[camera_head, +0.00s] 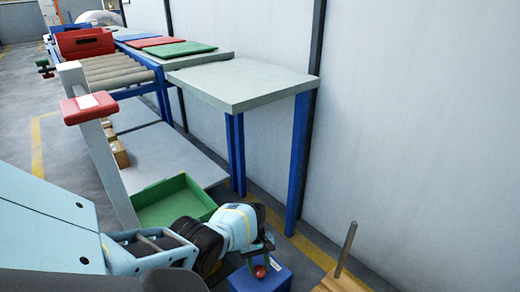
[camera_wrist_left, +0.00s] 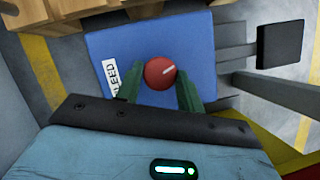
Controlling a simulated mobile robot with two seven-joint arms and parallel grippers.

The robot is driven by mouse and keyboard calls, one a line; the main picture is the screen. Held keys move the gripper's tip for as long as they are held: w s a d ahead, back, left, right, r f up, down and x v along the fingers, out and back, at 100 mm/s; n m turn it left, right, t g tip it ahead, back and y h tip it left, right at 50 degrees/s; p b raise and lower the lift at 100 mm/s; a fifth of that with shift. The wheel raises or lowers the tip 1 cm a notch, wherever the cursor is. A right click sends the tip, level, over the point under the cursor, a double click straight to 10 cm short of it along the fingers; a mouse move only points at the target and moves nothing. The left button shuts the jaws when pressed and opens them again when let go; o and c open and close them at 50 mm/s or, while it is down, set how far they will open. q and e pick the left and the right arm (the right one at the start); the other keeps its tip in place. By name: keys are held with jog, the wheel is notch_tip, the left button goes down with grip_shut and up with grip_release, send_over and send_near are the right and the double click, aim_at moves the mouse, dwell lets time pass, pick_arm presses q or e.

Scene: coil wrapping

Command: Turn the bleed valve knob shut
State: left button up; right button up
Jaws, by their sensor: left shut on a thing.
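The bleed valve knob is a small round red knob (camera_wrist_left: 159,73) with a white mark pointing to the upper right in the left wrist view. In the head view the knob (camera_head: 261,271) and the blue box (camera_head: 277,281) are at the bottom centre. My left gripper (camera_wrist_left: 160,86) is shut on the knob, with one green finger at each side of it. It also shows in the head view (camera_head: 259,262), coming down over the box. My right gripper is out of view.
A black pedal (camera_wrist_left: 280,45) on a grey bar lies right of the box in the left wrist view. Wooden planks (camera_wrist_left: 95,8) lie beyond it.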

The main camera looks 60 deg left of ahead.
pick_arm(q)
jog(key=shift+m+g, duration=0.3)
jog(key=shift+m, duration=0.5)
jog(key=shift+w+m+g+y+b, duration=0.1)
jog(key=shift+m+g+y+b, duration=0.4)
jog(key=shift+m, duration=0.8)
jog(key=o, duration=1)
